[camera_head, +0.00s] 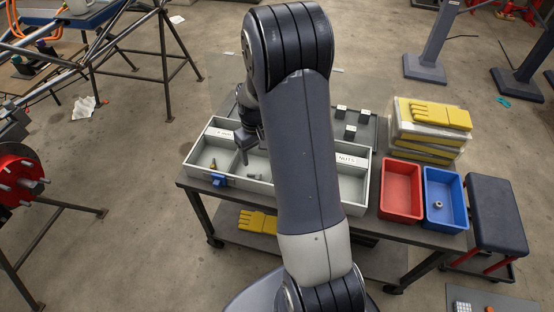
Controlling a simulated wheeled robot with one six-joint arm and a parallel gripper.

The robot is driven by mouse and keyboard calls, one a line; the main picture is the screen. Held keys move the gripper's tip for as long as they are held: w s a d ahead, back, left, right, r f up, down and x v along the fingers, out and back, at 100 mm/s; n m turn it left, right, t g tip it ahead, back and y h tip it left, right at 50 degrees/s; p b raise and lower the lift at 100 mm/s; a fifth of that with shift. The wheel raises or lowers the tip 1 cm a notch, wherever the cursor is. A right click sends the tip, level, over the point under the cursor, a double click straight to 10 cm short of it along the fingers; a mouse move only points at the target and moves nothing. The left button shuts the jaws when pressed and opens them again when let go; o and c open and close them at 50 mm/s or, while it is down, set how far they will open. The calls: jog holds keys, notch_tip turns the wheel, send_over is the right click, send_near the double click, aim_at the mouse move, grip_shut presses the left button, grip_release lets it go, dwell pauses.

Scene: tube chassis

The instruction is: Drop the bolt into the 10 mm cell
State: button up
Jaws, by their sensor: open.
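A grey divided tray (196,148) stands on the cart top. Its left cell has a small white label (224,134), too small to read surely, and its right cell has a label (350,160) that seems to read NUTS. My arm hides much of the middle of the tray, and I see no label there. My gripper (244,158) is open over the tray, near the wall between the left and middle cells. A small bolt-like piece (212,167) lies in the left cell; another small piece (259,177) lies in the middle. I cannot tell which is the task's bolt.
A blue object (219,180) sits at the tray's front wall. A red bin (401,190) and a blue bin (445,200) holding a nut-like ring (437,205) stand to the right. Yellow gloves (440,114) lie on a stack behind them. Small dark blocks (350,131) stand behind the tray.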

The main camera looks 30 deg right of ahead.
notch_tip(320, 180, up, 10)
jog(key=p, duration=0.1)
jog(key=shift+f, duration=0.15)
notch_tip(320, 180, down, 11)
jog(key=shift+f+b, duration=0.1)
jog(key=shift+b, duration=0.55)
jog(key=shift+r+p, duration=1.8)
jog(key=shift+r, duration=0.9)
jog(key=shift+f, duration=0.15)
